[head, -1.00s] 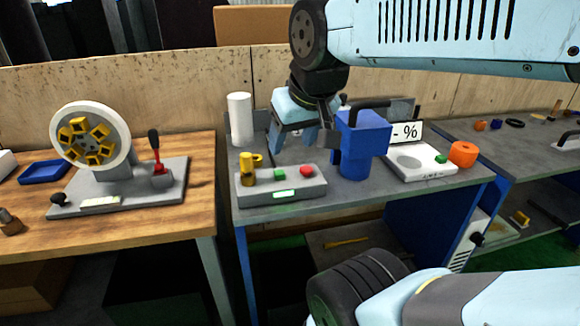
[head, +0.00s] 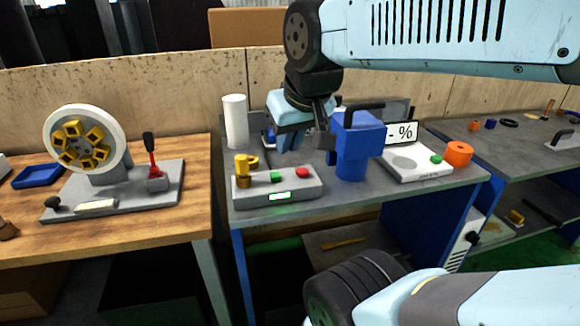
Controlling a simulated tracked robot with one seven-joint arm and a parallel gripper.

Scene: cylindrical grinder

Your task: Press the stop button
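The grey control box (head: 245,199) sits at the front left of the grey middle table. On its top are a red button (head: 302,172) at the right, a green button (head: 276,177) in the middle and a yellow part at the left. A lit green display is on its front. The red button looks like the stop button. My gripper (head: 290,145) points down above and behind the box, just up and left of the red button in the head view. Its fingertips appear close together, but I cannot tell whether they are shut. I see no contact with the button.
A blue block-shaped device (head: 352,160) with a black handle stands right of the control box, close to my gripper. A white cylinder (head: 235,122) stands at the back left.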

